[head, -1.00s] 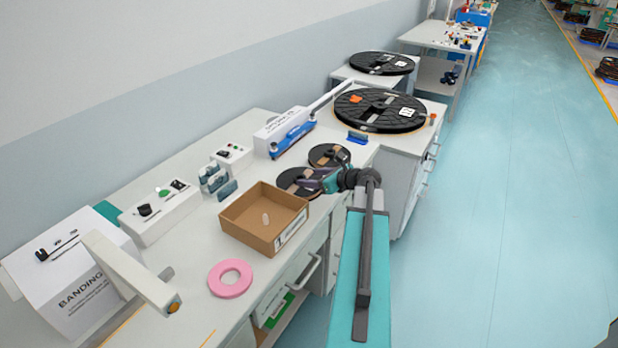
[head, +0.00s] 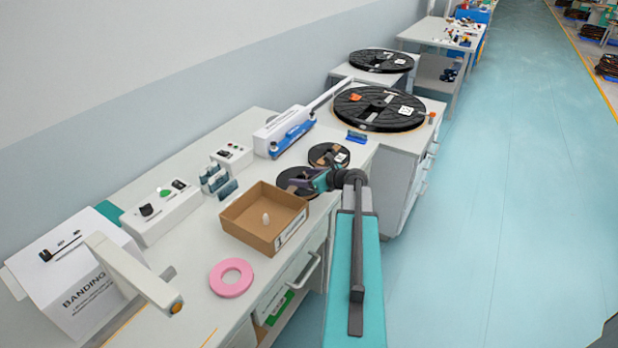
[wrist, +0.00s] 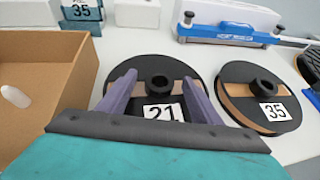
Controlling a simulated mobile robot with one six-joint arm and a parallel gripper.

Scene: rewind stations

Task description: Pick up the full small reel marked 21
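The small reel marked 21 (wrist: 158,66) lies flat on the bench in the wrist view. It is black with a brown band, a black hub and a white label. In the head view the reel (head: 290,184) is partly hidden by my gripper (head: 306,181). In the wrist view my gripper (wrist: 158,98) is open, its two purple fingers apart over the reel with the label between them. Whether the fingers touch the reel I cannot tell. A similar reel marked 35 (wrist: 240,112) lies just to its right, and also shows in the head view (head: 325,150).
A cardboard box (head: 232,228) with a small white object stands left of the reels. A blue and white device (head: 285,135) lies behind them. Large black reels (head: 365,122) lie on a cabinet beyond. A pink ring (head: 231,278) lies nearer on the bench.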

